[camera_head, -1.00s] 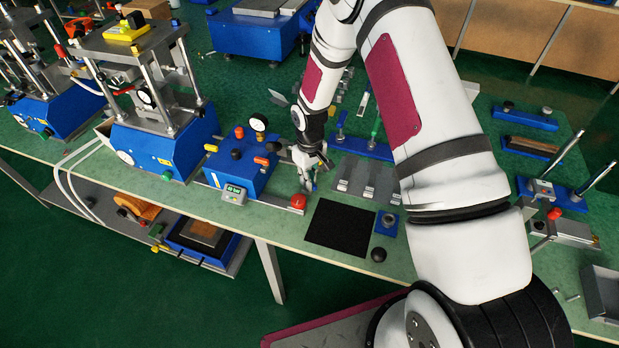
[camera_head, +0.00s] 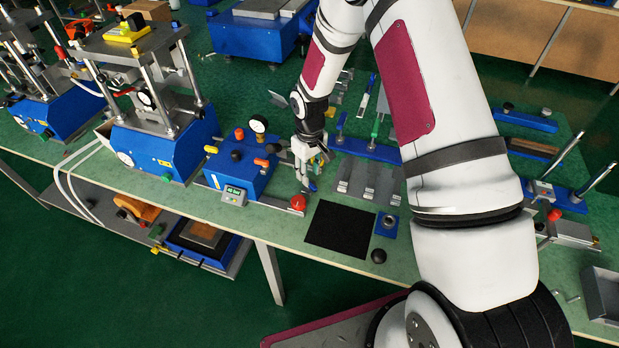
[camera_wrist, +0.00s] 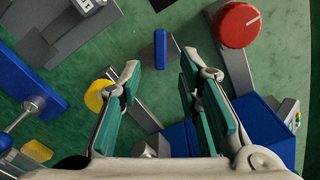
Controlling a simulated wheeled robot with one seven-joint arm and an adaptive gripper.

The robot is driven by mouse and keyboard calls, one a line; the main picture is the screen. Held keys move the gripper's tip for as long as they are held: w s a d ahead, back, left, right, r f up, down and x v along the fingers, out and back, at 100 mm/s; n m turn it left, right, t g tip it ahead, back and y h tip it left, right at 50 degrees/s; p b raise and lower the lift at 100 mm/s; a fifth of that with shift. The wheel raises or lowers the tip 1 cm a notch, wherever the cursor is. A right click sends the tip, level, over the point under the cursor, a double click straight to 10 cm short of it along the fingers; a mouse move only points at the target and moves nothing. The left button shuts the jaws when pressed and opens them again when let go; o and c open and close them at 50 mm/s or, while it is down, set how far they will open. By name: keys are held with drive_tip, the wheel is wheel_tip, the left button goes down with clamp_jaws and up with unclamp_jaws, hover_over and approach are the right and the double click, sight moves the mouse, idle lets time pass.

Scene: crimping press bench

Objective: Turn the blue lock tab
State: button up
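The blue lock tab (camera_wrist: 160,48) is a small upright blue bar. In the wrist view it stands just beyond my fingertips, roughly centred in the gap between them. My gripper (camera_wrist: 161,72) is open, with a green-padded finger on either side of the gap and nothing visible held. In the head view my gripper (camera_head: 307,172) points down beside the blue valve box, close to the red knob (camera_head: 298,202). A small blue piece (camera_head: 312,186), seemingly the tab, shows just below the fingers there. Whether the fingers touch it cannot be told.
The red knob also shows at upper right in the wrist view (camera_wrist: 236,24). The blue valve box (camera_head: 238,168) with a gauge is left of my gripper. A black mat (camera_head: 339,229) lies in front, and grey plates (camera_head: 367,181) lie to the right.

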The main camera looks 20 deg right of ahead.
wheel_tip(320, 180, up, 8)
idle(0.7)
wheel_tip(320, 180, up, 10)
drive_tip(key=t, duration=0.1)
hover_over(314, 187)
drive_tip(key=s+r+m+t, duration=0.1)
drive_tip(key=s+r, duration=0.2)
drive_tip(key=r, duration=0.3)
drive_tip(key=s+r+m, duration=0.1)
drive_tip(key=s+r, duration=0.3)
drive_tip(key=r, duration=0.2)
drive_tip(key=s+r+m+t, duration=0.1)
drive_tip(key=s+r, duration=0.3)
drive_tip(key=s, duration=0.5)
drive_tip(key=s+r+m+t, duration=0.1)
drive_tip(key=s+r, duration=0.4)
drive_tip(key=s, duration=0.5)
drive_tip(key=shift+s+d+r+m+t, duration=0.15)
drive_tip(key=shift+d+r+m+t, duration=0.15)
drive_tip(key=shift+t, duration=0.4)
